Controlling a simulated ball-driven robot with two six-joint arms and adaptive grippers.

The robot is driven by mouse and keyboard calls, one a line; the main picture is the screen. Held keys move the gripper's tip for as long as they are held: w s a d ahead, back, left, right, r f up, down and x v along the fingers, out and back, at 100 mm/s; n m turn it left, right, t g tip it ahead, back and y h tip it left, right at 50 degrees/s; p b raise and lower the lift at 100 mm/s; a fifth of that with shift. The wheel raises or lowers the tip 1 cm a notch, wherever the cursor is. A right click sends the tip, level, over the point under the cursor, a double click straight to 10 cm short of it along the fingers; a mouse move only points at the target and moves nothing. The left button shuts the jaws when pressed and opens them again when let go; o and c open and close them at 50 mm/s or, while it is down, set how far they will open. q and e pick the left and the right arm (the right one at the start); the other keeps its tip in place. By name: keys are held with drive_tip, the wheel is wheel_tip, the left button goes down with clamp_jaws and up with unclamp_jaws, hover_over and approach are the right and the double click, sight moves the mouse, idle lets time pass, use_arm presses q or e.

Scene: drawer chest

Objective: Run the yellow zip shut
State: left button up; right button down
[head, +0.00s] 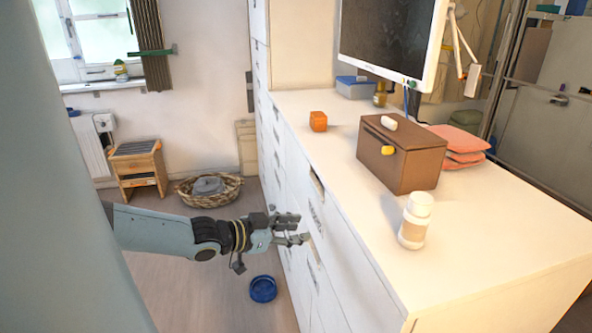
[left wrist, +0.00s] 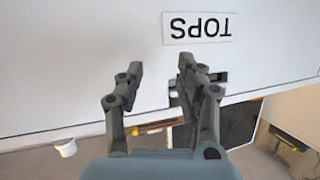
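A brown box-shaped case (head: 398,158) stands on the white chest top. I cannot tell how far the zip is open. My left gripper (head: 298,229) is open and empty, beside the chest's drawer fronts, below the top and well left of the case. In the left wrist view its spread fingers (left wrist: 160,72) face a drawer front with an upside-down "TOPS" label (left wrist: 198,27). My right gripper is out of view.
On the chest top (head: 480,240) stand an orange cube (head: 318,121), a white bottle (head: 415,220) near the front edge and pink folded cloths (head: 460,146) behind the case. A monitor (head: 392,40) overhangs the back. A blue bowl (head: 263,289) and a basket (head: 208,190) are on the floor.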

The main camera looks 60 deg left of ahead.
use_arm(q)
wheel_tip(320, 180, down, 6)
drive_tip(key=s+g+y+b, duration=0.1)
drive_tip(key=s, duration=0.1)
drive_tip(key=shift+s+a+f+n, duration=0.15)
drive_tip(key=shift+s+a+n, duration=0.1)
drive_tip(key=shift+s+n, duration=0.05)
drive_tip(key=w+r+t, duration=0.1)
drive_tip(key=r, duration=0.3)
drive_tip(key=w+d+r+t+h+p, duration=0.1)
drive_tip(key=w+r, duration=0.1)
drive_tip(key=r, duration=0.2)
drive_tip(key=w+d+r+t+h+p, duration=0.1)
drive_tip(key=w+r, duration=0.1)
drive_tip(key=r, duration=0.3)
drive_tip(key=shift+w+d, duration=0.25)
drive_tip(key=m+t+h+p, duration=0.1)
drive_tip(key=m+h+p, duration=0.1)
drive_tip(key=h+p, duration=0.15)
approach(383, 150)
drive_tip(key=b+x, duration=0.4)
drive_tip(key=x, duration=0.1)
drive_tip(key=b+x, duration=0.3)
drive_tip(key=shift+w+f, duration=0.2)
drive_tip(key=shift+f, duration=0.1)
drive_tip(key=shift+w+d+r+b, duration=0.15)
drive_tip(key=shift+w+r+b, duration=0.1)
drive_tip(key=shift+w+b, duration=0.25)
